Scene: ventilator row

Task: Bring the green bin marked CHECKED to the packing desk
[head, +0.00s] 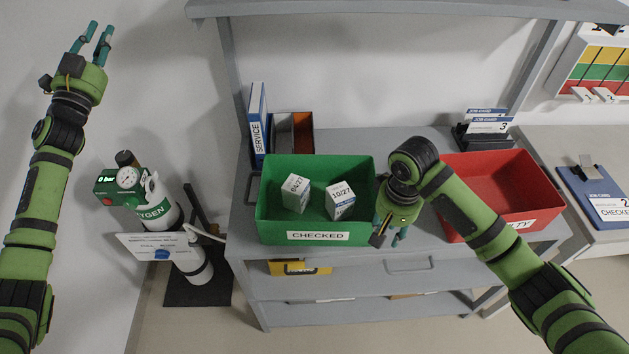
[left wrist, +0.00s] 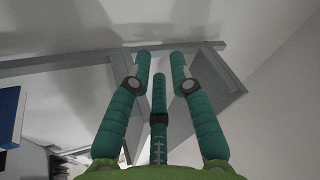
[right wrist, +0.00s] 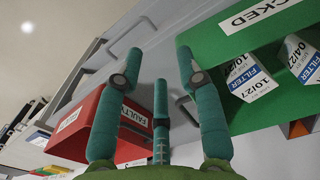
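The green bin (head: 268,226) marked CHECKED stands on a grey shelf unit, holding two white filter boxes, marked 04/27 (head: 296,193) and 10/27 (head: 340,201). In the right wrist view the green bin (right wrist: 210,45) fills the upper right. My right gripper (head: 390,237) hangs at the bin's front right corner, between it and the red bin. Its fingers (right wrist: 158,75) are spread and empty. My left gripper (head: 96,38) is raised at the far left, away from the bin; its fingers (left wrist: 160,75) are spread and empty. No desk in view is labelled as the packing desk.
A red bin (head: 490,180) stands right of the green one. A SERVICE binder (head: 258,125) and an open organiser (head: 293,130) stand behind. An oxygen cylinder (head: 160,212) is left of the shelf unit. A table with a clipboard (head: 598,196) is at right.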

